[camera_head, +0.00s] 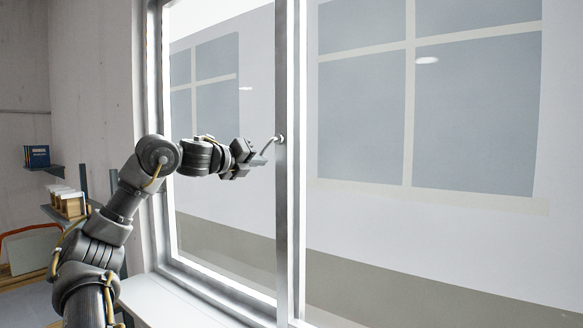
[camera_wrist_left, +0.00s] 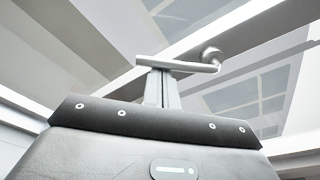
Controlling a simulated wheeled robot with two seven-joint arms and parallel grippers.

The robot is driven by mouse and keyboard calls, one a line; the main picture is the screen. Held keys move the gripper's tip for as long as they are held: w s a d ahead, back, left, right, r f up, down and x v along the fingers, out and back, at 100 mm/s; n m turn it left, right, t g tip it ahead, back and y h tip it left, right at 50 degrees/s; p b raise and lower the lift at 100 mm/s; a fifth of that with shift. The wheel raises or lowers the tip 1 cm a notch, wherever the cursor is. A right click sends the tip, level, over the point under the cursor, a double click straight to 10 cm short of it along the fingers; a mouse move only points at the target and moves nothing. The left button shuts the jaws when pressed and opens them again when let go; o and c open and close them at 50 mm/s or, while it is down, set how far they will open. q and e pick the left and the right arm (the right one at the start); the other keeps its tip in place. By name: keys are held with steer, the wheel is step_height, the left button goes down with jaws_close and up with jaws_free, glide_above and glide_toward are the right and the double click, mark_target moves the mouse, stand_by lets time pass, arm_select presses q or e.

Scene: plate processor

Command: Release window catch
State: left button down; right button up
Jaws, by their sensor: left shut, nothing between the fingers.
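The window catch (camera_head: 269,145) is a small silver lever handle on the window's upright middle frame bar (camera_head: 284,200). It points to the left and slightly down from its round base. My left gripper (camera_head: 262,160) is shut and empty, with its fingertips at the free end of the catch, just below it. In the left wrist view the catch (camera_wrist_left: 178,64) crosses just beyond the tips of the shut fingers (camera_wrist_left: 161,78). I cannot tell whether they touch it. My right gripper is not in view.
The left window pane (camera_head: 225,200) and right pane (camera_head: 430,230) stand in a metal frame. A white sill (camera_head: 165,300) runs below. Shelves with boxes (camera_head: 70,203) and blue books (camera_head: 37,156) are at the far left. The space in front of the right pane is clear.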

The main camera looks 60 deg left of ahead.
arm_select(q)
steer(key=shift+s+a+r+m+g+y+p, duration=0.15)
steer(key=shift+a+r+m, duration=0.35)
steer(key=shift+m, duration=0.55)
steer(key=shift+s+a+r+m+g+y+p, duration=0.15)
steer(key=shift+a+r+m, duration=0.3)
steer(key=shift+m, duration=0.55)
steer(key=shift+s+a+r+m+y+p, duration=0.25)
steer(key=shift+r+m, duration=0.4)
steer(key=shift+m, duration=0.4)
steer(key=shift+a+r, duration=0.1)
step_height(320, 180, down, 4)
steer(key=f+b, duration=0.1)
steer(key=b, duration=0.4)
steer(key=r+b+v, duration=0.1)
steer(key=b+v, duration=0.2)
steer(key=v, duration=0.6)
steer(key=shift+d+b, duration=0.25)
steer(key=shift+b, duration=0.05)
